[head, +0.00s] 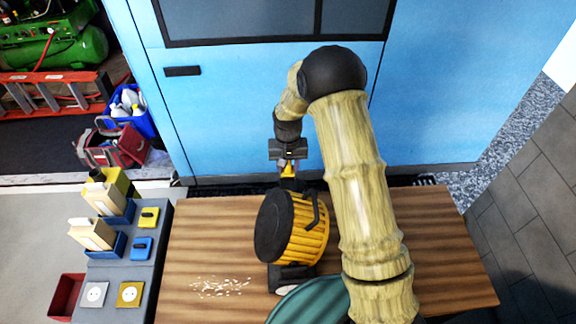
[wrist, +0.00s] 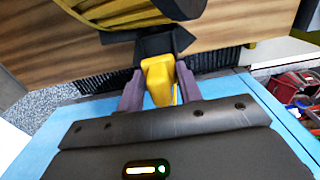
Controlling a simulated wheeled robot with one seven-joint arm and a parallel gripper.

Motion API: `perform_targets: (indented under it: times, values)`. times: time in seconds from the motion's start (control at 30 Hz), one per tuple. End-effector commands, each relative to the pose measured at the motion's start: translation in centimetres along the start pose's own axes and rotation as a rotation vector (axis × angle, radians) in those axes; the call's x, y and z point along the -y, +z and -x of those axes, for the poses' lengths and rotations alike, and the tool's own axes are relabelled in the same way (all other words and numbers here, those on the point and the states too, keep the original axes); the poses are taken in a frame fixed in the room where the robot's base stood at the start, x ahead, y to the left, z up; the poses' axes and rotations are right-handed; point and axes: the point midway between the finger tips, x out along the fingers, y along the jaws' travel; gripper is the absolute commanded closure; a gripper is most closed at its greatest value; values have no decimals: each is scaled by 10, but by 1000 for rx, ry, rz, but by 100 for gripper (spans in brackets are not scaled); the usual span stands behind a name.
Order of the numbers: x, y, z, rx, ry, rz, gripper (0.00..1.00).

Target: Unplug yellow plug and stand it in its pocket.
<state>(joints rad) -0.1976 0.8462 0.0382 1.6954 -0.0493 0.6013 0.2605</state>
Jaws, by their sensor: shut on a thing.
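My gripper (head: 288,166) is behind the yellow and black drum machine (head: 292,228), at the far edge of the wooden table. In the wrist view its two fingers (wrist: 160,90) are closed on the yellow plug (wrist: 159,80). The plug's far end meets a dark block (wrist: 150,46) beside the drum; I cannot tell whether it is seated in it. In the head view the plug is small and partly hidden. A yellow pad with a dark middle (head: 149,217) and a blue one (head: 141,248) sit on the grey panel at left; which is the pocket is unclear.
The grey panel (head: 152,280) also has a white socket plate (head: 95,294) and a yellow one (head: 130,294). A red bin (head: 66,297) is further left. White crumbs (head: 220,287) lie on the table (head: 200,240). A blue wall (head: 230,110) is close behind.

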Motion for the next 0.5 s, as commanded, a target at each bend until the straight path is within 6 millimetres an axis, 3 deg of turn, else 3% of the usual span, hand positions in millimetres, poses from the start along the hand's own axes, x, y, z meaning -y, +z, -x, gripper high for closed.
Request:
perform_targets:
  times: [0.5]
  values:
    - [0, 0, -34, 0, 0, 0, 100]
